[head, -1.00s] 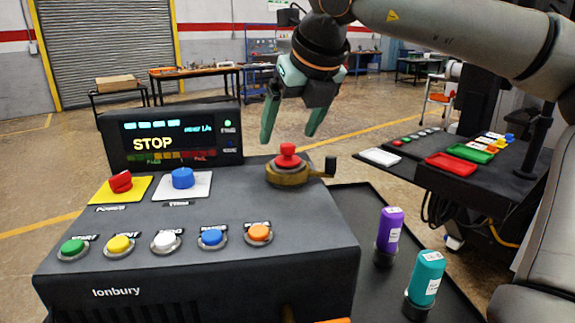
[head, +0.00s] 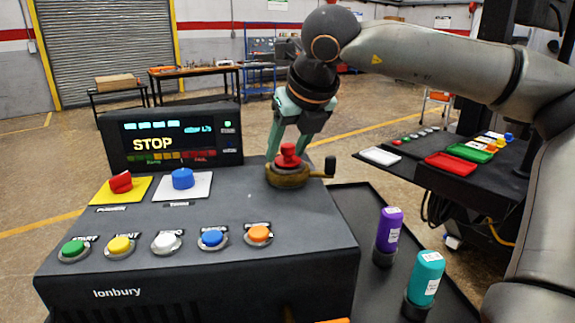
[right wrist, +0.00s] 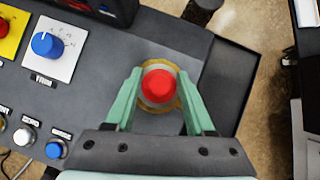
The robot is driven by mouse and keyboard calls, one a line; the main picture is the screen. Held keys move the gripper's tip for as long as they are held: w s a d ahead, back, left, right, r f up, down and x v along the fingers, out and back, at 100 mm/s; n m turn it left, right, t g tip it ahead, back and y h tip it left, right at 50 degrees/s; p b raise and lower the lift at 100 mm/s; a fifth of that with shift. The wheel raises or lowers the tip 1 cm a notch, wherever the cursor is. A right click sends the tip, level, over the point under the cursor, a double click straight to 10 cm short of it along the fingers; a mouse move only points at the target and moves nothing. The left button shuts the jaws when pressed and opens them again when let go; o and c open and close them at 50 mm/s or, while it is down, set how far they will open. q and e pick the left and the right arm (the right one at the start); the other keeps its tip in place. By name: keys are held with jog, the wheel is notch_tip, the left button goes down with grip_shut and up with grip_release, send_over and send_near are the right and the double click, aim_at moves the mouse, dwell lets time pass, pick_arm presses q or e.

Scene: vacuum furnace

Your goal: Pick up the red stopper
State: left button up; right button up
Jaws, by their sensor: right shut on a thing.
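The red stopper (head: 288,156) sits on a round brass fitting (head: 287,178) with a side handle, at the back right of the dark machine's top. My right gripper (head: 287,158) has come down over it from behind, one finger on each side. In the right wrist view the red stopper (right wrist: 159,86) lies between the two green fingers of the right gripper (right wrist: 160,84). The right gripper is shut on the stopper, which still appears seated on the brass fitting. My left gripper is not in view.
A display reading STOP (head: 170,140) stands at the machine's back left. A red knob (head: 121,182) and a blue knob (head: 183,178) lie left of the stopper. Purple (head: 389,230) and teal (head: 427,278) bottles stand on a black tray to the right.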

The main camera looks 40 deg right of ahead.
grip_shut()
jog(key=shift+r, duration=0.15)
